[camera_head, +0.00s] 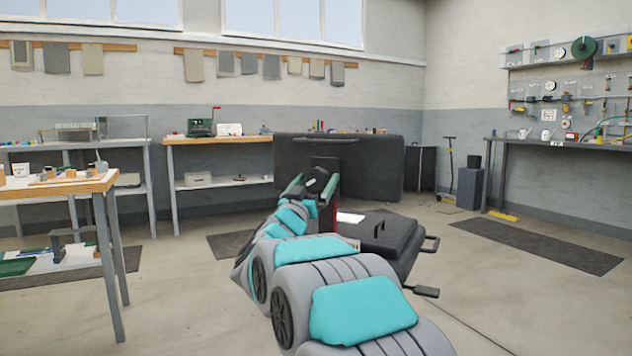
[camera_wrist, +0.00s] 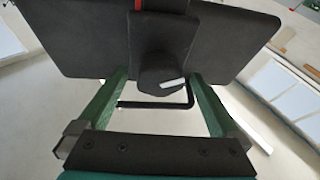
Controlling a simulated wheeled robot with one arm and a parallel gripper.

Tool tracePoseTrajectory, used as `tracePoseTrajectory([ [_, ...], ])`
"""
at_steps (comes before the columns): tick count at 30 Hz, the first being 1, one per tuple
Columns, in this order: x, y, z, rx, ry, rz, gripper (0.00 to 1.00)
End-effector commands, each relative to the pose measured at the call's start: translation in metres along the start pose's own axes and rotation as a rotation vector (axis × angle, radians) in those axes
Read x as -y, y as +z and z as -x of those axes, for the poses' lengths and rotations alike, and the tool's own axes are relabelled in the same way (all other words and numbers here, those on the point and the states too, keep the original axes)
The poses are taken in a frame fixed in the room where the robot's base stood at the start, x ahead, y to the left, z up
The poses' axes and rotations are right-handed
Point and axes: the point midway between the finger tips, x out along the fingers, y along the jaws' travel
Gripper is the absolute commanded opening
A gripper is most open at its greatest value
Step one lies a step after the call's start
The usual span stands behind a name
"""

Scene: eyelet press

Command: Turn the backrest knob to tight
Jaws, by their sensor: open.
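The dark round backrest knob (camera_wrist: 158,76), with a white pointer mark, shows in the wrist view on a dark bracket. The mark runs toward the right and slightly upward. My gripper (camera_wrist: 160,92) is open, with one green finger on each side of the knob and a visible gap on both sides. In the head view my gripper (camera_head: 311,188) is at the bracket in front of the wide black backrest (camera_head: 375,170). The backrest panel (camera_wrist: 95,45) also fills the upper wrist view. Any tight or loose marking is too small to tell.
A black seat (camera_head: 385,235) with side handles stands right of my arm. A bent black bar (camera_wrist: 155,104) shows below the knob in the wrist view. Workbenches (camera_head: 220,139) stand along the back, and another table (camera_head: 60,187) is at left.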

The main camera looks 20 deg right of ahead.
Motion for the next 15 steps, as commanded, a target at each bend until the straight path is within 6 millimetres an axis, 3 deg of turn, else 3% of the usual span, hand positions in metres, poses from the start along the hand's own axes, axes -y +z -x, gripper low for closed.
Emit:
tracePoseTrajectory([
  [11,-0.0003,-0.0013,-0.0067,-0.002,0.0,0.0,1.0],
  [15,-0.0001,-0.0011,-0.0066,-0.002,0.0,0.0,0.86],
])
